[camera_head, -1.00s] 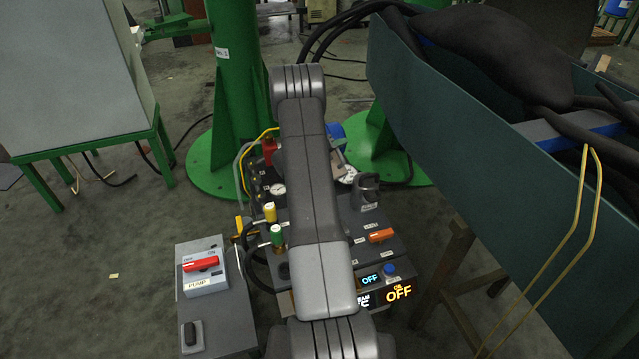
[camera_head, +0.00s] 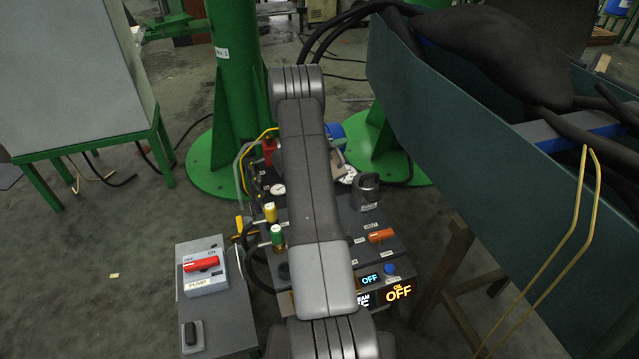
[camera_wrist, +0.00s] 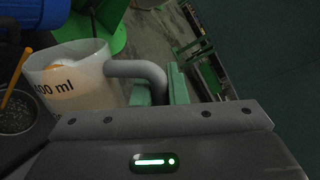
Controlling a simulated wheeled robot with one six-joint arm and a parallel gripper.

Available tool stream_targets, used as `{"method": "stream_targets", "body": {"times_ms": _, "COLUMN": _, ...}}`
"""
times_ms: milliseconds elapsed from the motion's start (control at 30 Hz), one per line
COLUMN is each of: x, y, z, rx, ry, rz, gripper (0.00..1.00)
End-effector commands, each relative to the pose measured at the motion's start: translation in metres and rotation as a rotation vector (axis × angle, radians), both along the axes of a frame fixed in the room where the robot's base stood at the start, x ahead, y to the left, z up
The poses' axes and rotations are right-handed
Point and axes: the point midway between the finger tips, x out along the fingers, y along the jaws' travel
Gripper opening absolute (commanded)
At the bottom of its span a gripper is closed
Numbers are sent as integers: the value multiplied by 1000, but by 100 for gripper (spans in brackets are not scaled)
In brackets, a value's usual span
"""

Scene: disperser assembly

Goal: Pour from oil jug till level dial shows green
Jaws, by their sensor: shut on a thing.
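The oil jug is a translucent white jug (camera_wrist: 84,88) with "00 ml" readable on its side and a grey handle (camera_wrist: 140,69). It is at the left of the wrist view. My gripper (camera_wrist: 160,91) has its green fingers shut on the handle. An orange and white patch shows at the jug's upper part. I cannot tell the jug's tilt or how full it is. In the head view my arm hides the gripper and jug. A small white round dial (camera_head: 278,189) sits on the machine, left of my arm. Its colour reading is too small to tell.
A round opening with grey, grainy contents (camera_wrist: 17,112) and an orange rod (camera_wrist: 17,76) lies left of the jug. The machine panel has an orange switch (camera_head: 381,235) and lit OFF displays (camera_head: 398,292). A pump box (camera_head: 204,269) stands left. A dark green trough (camera_head: 470,130) borders the right.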

Motion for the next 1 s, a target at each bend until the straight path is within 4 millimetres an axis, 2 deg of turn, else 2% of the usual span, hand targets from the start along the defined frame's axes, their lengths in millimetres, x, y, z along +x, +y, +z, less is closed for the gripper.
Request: {"method": "stream_targets", "body": {"times_ms": 1000, "x": 2, "y": 2, "z": 0, "rx": -18, "ry": 21, "rz": 0, "gripper": 0}}
